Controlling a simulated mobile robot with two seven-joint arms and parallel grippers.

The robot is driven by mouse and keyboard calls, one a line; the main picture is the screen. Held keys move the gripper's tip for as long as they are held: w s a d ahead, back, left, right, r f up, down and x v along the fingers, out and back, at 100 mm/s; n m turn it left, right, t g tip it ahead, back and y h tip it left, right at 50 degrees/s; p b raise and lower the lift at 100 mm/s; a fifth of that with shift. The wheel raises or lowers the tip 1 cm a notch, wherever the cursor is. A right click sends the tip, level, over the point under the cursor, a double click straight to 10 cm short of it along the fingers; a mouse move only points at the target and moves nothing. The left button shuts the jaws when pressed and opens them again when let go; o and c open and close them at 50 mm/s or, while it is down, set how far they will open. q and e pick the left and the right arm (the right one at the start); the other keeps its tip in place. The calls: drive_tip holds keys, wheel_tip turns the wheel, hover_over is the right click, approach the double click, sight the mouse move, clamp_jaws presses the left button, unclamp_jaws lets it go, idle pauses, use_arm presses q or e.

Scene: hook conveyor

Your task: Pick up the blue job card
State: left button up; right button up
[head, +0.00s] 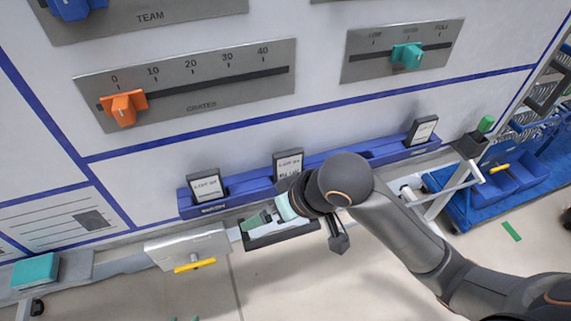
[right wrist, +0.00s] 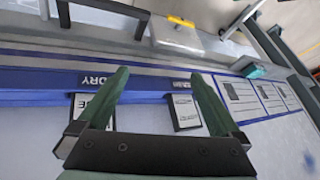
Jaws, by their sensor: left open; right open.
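Three dark-framed cards with white labels stand in a long blue rack (head: 235,197): a left card (head: 205,186), a middle card (head: 288,162) and a right card (head: 422,130). The middle label may read blue, but its print is too small to be sure. One card (right wrist: 184,111) shows between the fingers; another (right wrist: 92,115) is partly behind the left finger.
A grey box with a yellow handle (head: 190,250) and a dark-framed tray (head: 300,232) are below the rack. A teal block (head: 36,271) is at the far left. Sliders with an orange knob (head: 123,107) and a teal knob (head: 407,55) are on the wall above. Blue bins (head: 515,175) stand right.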

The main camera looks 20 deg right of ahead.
sight(290, 157)
drive_tip(key=w+d+r+m+h, duration=0.2)
drive_tip(key=d+r, duration=0.1)
drive_tip(key=r, duration=0.3)
drive_tip(key=w+d+r+m+h, duration=0.1)
drive_tip(key=w+d+r+h, duration=0.15)
drive_tip(key=r, duration=0.45)
drive_tip(key=x, duration=0.5)
drive_tip(key=d+x, duration=0.1)
drive_tip(key=x, duration=0.1)
drive_tip(key=shift+w+f+b, duration=0.15)
drive_tip(key=shift+w+b, duration=0.1)
drive_tip(key=shift+b, duration=0.05)
drive_tip(key=shift+x, duration=2.7)
drive_tip(key=shift+w, duration=0.2)
drive_tip(key=shift+c, duration=0.2)
drive_tip(key=c, duration=1.2)
